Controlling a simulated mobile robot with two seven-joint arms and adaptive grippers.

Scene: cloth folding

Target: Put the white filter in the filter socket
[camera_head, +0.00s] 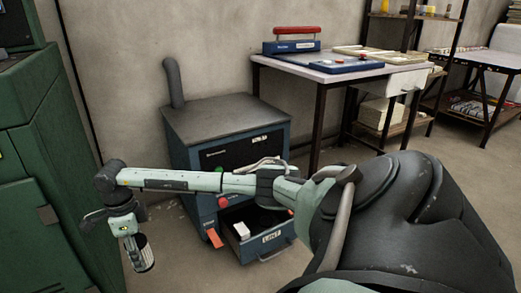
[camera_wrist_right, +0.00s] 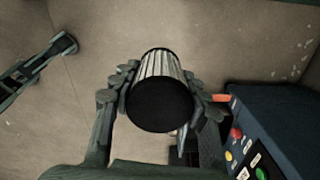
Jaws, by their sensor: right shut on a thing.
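My right gripper (camera_head: 135,240) hangs at the lower left of the head view, to the left of a blue-grey machine and apart from it. It is shut on the white filter (camera_head: 141,257), a pleated cylinder with dark ends that points downward. In the right wrist view the fingers clasp the filter (camera_wrist_right: 160,63) from both sides, and its black round end cap faces the camera. I cannot make out the filter socket in either view. I cannot recognise my left gripper in these frames.
The machine (camera_head: 216,122) has a flue pipe, coloured buttons and an open drawer labelled LINT (camera_head: 268,240) holding a white item. A green cabinet (camera_head: 50,150) stands at the left. A table (camera_head: 340,72) with a blue case stands behind. Floor is clear between cabinet and machine.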

